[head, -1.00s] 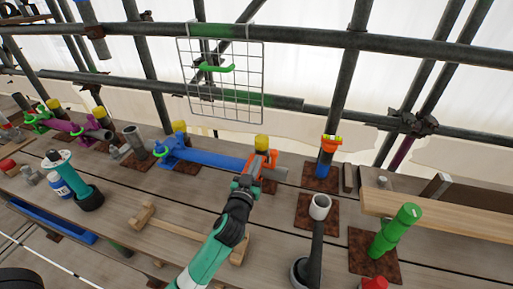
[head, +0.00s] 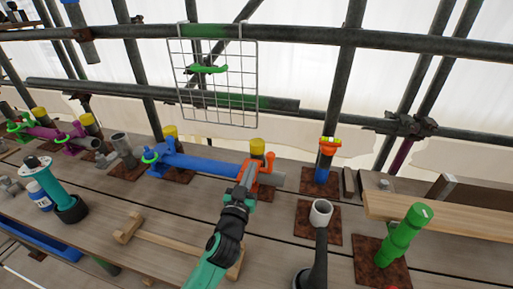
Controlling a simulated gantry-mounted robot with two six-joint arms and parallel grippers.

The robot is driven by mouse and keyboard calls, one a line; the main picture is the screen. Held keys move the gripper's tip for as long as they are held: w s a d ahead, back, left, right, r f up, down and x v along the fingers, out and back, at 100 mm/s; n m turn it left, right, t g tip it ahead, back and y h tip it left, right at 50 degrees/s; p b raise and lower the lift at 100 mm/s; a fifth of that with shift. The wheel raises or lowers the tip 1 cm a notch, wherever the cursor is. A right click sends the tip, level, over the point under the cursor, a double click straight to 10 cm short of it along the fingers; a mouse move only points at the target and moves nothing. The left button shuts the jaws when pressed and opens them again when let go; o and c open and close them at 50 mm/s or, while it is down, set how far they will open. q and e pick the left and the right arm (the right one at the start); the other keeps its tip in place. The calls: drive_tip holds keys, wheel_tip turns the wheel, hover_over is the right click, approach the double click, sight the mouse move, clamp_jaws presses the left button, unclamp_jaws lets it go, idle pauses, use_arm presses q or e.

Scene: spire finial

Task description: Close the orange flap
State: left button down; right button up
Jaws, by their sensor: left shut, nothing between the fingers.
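The orange flap (head: 267,178) is part of an orange clamp-like piece around the right end of a blue tube (head: 205,166). A yellow-capped post (head: 257,149) stands just behind it. My left gripper (head: 249,172) reaches up from the bottom middle and is shut and empty. Its fingertips overlap the left side of the orange piece in the head view and hide part of it. I cannot tell whether they touch it, or how far open the flap is. My right gripper is not in view.
A white-topped grey pipe (head: 320,213) and a green post (head: 404,236) stand to the right. A wooden piece (head: 165,242) lies on the planks in front. A wire grid (head: 217,85) hangs behind from the scaffold bars. A teal post (head: 57,188) stands left.

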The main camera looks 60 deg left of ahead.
use_arm(q)
drive_tip(key=v, duration=1.1)
drive_tip(key=shift+b, duration=0.3)
drive_tip(key=shift+r, duration=0.1)
